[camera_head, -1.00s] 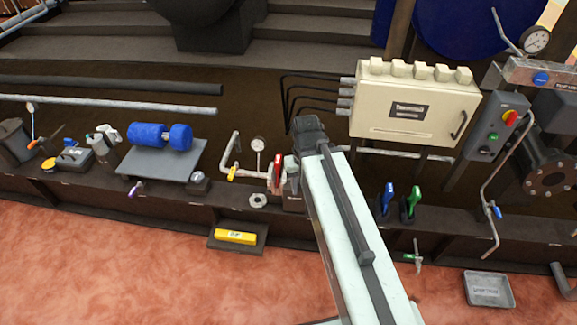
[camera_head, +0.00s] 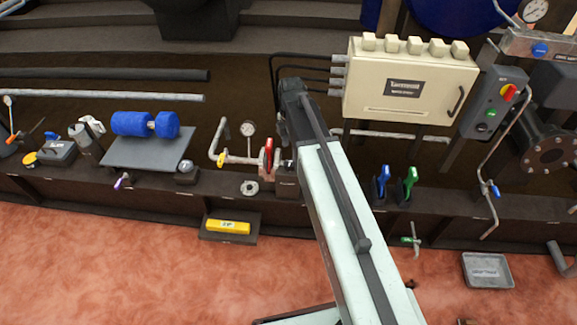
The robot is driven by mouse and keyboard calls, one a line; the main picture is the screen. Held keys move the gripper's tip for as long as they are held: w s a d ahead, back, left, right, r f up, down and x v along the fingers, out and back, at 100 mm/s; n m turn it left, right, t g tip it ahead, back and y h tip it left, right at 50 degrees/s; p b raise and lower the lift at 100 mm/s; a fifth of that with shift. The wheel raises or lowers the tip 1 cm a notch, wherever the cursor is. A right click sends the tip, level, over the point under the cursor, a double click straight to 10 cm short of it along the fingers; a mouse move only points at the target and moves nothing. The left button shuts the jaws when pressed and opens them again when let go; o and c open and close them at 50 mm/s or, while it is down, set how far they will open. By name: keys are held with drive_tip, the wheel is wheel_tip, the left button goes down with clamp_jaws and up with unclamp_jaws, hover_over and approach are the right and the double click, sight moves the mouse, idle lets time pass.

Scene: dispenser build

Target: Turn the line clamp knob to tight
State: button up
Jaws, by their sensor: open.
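I cannot tell for sure which part is the line clamp knob. Small candidates along the bench front are a purple-handled part (camera_head: 122,181), a round grey knob (camera_head: 186,168) and a green-handled fitting (camera_head: 411,239) low on the front face. A red handle (camera_head: 268,158) stands on the pipe fitting just left of my arm. My arm rises from the bottom to a dark joint in front of the bench. My gripper is hidden behind the arm, so neither its jaws nor any contact shows.
A cream control box (camera_head: 405,85) stands behind the arm, with a grey switch box (camera_head: 492,103) to its right. Blue (camera_head: 383,182) and green (camera_head: 407,185) levers stand on the bench. A yellow block (camera_head: 228,227) and a grey tray (camera_head: 487,270) lie in front. The reddish floor is mostly clear.

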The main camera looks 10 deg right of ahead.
sight(290, 162)
drive_tip(key=shift+w+f+n, duration=0.25)
drive_tip(key=shift+w+n, duration=0.25)
drive_tip(key=shift+n, duration=0.5)
wheel_tip(290, 162, down, 8)
drive_tip(key=b, duration=0.8)
drive_tip(key=shift+r, duration=0.15)
drive_tip(key=shift+c, duration=0.4)
drive_tip(key=c, duration=1.3)
